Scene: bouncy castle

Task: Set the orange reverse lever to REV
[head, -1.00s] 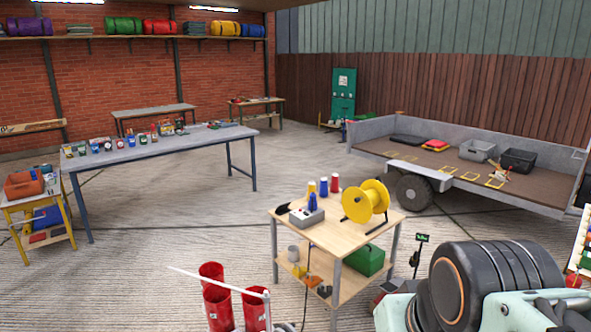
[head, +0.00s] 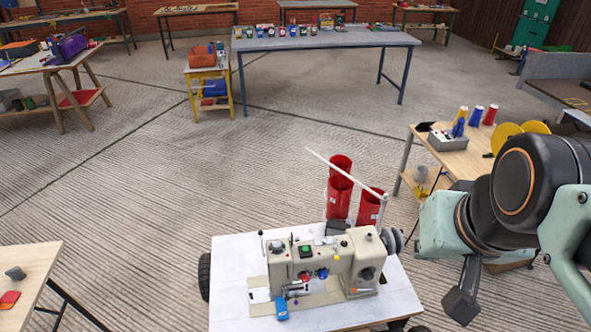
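A beige sewing machine (head: 340,262) stands on a white-topped stand (head: 232,258) at the bottom middle of the head view. A small orange spot (head: 353,291) shows low on the front of its right part; I cannot tell if it is the reverse lever. No REV marking is readable. Red (head: 322,274) and blue knobs and a green button (head: 305,249) also sit on its front. My gripper (head: 462,304) seems to be the dark part hanging right of the stand, apart from the machine. Its fingers cannot be made out.
Red cylinders (head: 340,195) stand behind the machine, with a thin white rod (head: 340,172) slanting over them. A wooden table (head: 470,160) with spools is at the right. A table corner (head: 30,275) is at the lower left. Open floor lies at the left.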

